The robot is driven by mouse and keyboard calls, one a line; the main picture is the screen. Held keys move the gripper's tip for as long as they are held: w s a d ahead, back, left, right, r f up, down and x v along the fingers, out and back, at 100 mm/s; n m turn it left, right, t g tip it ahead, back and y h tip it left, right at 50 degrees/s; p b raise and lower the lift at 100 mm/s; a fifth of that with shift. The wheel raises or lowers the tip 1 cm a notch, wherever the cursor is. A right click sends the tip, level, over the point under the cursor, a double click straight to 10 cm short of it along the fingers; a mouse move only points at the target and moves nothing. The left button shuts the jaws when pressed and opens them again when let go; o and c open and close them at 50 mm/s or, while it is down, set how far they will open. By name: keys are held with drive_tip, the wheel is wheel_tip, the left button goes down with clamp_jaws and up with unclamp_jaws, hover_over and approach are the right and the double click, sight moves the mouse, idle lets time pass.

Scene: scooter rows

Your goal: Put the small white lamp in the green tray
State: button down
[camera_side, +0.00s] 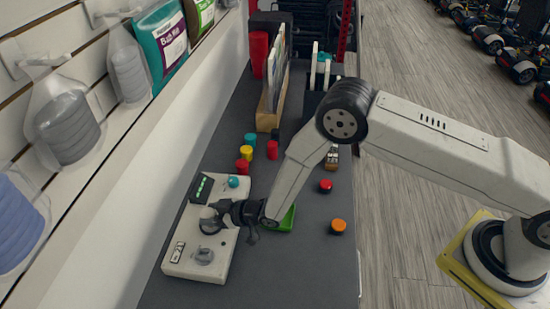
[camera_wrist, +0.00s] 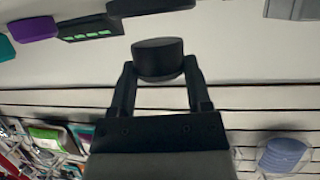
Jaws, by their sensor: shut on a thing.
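My gripper (camera_side: 218,214) is low over the white control panel (camera_side: 194,266) in the side view. In the wrist view its two fingers (camera_wrist: 160,72) are shut on a dark, round, short cylinder (camera_wrist: 158,52). In the side view the held piece is small and partly hidden by the fingers, and I cannot tell whether it touches the panel. I cannot make out a clearly white lamp in either view. The green tray (camera_side: 288,221) lies on the dark bench to the right of my gripper, mostly hidden behind my arm.
The panel bears a green-lit display (camera_side: 201,189), a teal knob (camera_side: 233,182), a grey knob (camera_side: 204,256) and a switch (camera_side: 177,253). Red (camera_side: 326,186) and orange (camera_side: 338,226) round pieces lie right of the tray. Several coloured pieces stand behind the panel. A slatted wall rises at left.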

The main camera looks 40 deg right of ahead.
drive_tip(key=shift+f, duration=1.3)
drive_tip(key=shift+f, duration=0.2)
unclamp_jaws()
drive_tip(key=shift+v, duration=3.85)
drive_tip(key=shift+d, duration=0.1)
